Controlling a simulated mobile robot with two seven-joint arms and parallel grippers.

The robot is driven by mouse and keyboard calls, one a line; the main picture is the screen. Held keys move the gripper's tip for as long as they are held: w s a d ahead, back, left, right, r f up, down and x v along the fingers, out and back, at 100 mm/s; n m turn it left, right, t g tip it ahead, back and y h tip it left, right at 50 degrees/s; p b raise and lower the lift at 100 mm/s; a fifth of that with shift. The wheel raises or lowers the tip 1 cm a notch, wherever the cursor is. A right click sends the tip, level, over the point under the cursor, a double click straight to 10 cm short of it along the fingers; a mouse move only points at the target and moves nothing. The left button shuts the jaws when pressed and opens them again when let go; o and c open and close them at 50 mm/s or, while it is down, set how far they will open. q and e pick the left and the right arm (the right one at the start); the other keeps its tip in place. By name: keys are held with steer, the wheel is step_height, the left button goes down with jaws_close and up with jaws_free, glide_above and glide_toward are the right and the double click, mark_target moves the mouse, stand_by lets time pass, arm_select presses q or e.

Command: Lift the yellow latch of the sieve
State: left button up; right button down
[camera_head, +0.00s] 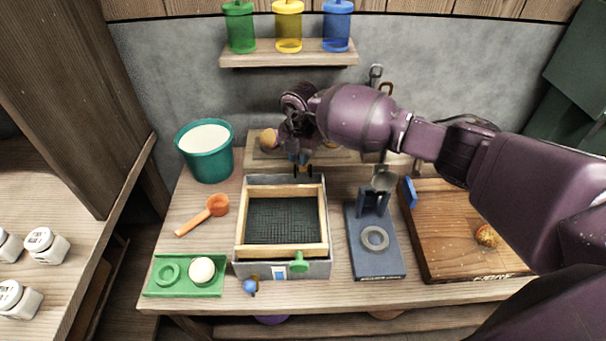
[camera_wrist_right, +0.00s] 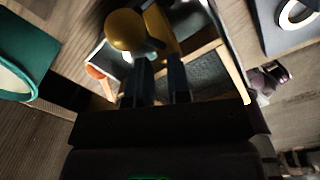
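The sieve (camera_head: 325,218) is a wooden frame with a dark mesh, set in a grey box on the table. A green latch (camera_head: 299,263) is at its front. My right gripper (camera_head: 301,160) is above the sieve's back edge, pointing down. In the wrist view, a yellow latch with a round knob (camera_wrist_right: 125,30) shows at the tips of my right gripper (camera_wrist_right: 160,65). Its two dark fingers are apart, and I cannot tell whether they touch the latch. In the head view the gripper mostly hides the latch. My left gripper is not in the head view.
A teal bucket (camera_head: 204,166) stands back left, with an orange scoop (camera_head: 210,214) before it. A green tray (camera_head: 156,287) is front left. A blue stand (camera_head: 384,258) and a wooden board (camera_head: 460,251) are right. A shelf (camera_head: 240,61) with coloured jars hangs behind.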

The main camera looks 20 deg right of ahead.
steer(key=f, duration=0.1)
steer(key=d+f, duration=0.1)
steer(key=f, duration=0.1)
steer(key=shift+d+f, duration=0.1)
steer(key=shift+d, duration=0.1)
steer(key=shift+w+d+b, duration=0.1)
steer(key=shift+w+b, duration=0.3)
steer(key=shift+b, duration=0.25)
steer(key=shift+w+r+p, duration=0.1)
steer(key=shift+r+p, duration=0.2)
steer(key=shift+r, duration=0.2)
steer(key=r+p, duration=0.1)
steer(key=w+r+p, duration=0.1)
steer(key=shift+r, duration=0.4)
steer(key=r+p, duration=0.1)
steer(key=r, duration=0.1)
steer(key=r+p, duration=0.1)
steer(key=r, duration=0.1)
steer(key=shift+w+d+p, duration=0.15)
steer(key=shift+d+p, duration=0.05)
steer(key=shift+p, duration=0.2)
steer(key=shift+a, duration=0.15)
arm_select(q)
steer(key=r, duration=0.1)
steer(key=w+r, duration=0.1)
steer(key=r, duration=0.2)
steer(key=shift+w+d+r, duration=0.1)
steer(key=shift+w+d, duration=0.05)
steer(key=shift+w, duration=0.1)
